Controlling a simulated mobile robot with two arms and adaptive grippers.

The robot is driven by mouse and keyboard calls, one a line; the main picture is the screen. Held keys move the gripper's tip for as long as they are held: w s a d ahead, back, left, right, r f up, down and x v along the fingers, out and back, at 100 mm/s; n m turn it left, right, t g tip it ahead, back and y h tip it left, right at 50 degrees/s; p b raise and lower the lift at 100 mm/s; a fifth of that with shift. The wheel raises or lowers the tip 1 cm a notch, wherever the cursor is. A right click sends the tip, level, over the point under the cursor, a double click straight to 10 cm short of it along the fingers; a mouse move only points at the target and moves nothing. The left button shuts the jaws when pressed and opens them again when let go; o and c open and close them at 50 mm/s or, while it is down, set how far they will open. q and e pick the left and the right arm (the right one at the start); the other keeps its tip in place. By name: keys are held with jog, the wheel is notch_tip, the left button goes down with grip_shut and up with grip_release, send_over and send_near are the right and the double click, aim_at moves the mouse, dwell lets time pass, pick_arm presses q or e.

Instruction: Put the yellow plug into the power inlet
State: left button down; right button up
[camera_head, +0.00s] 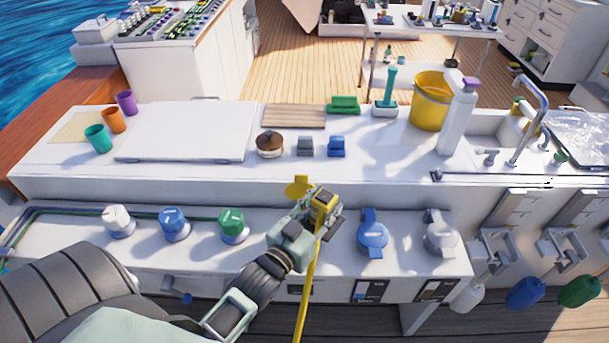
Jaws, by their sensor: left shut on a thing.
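My left gripper (322,212) is shut on the yellow plug (325,203), above the lower white ledge. A yellow cable (307,285) hangs from the plug down past the bottom of the picture. A round yellow flap (298,186) stands up just behind and left of the plug. It looks like the raised lid of the power inlet. The inlet opening is hidden behind my gripper and the plug, so I cannot tell whether they touch. My right gripper is not in view.
On the same ledge stand white (117,219), blue (173,222) and green (232,223) fittings at left. Blue (371,232) and white (440,234) capped fittings stand at right. The counter behind holds a yellow bucket (430,103), brushes and cups.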

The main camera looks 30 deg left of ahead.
pick_arm(q)
jog(key=a, duration=0.1)
jog(key=w+a+p, duration=0.1)
jog(key=a, duration=0.1)
jog(key=shift+r, duration=0.1)
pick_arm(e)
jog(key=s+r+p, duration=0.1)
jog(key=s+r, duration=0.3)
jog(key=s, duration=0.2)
pick_arm(q)
jog(key=a+f+b, duration=0.4)
jog(key=f+b, duration=0.6)
jog(key=f, duration=0.2)
jog(key=shift+w+a+f+n+y+b, duration=0.2)
jog(key=shift+n+y+b, duration=0.1)
jog(key=shift+y, duration=0.1)
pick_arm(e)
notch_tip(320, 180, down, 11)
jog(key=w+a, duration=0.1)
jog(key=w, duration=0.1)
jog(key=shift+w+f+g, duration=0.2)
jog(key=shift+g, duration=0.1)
pick_arm(q)
jog(key=shift+s+f, duration=0.15)
jog(key=shift+f, duration=0.15)
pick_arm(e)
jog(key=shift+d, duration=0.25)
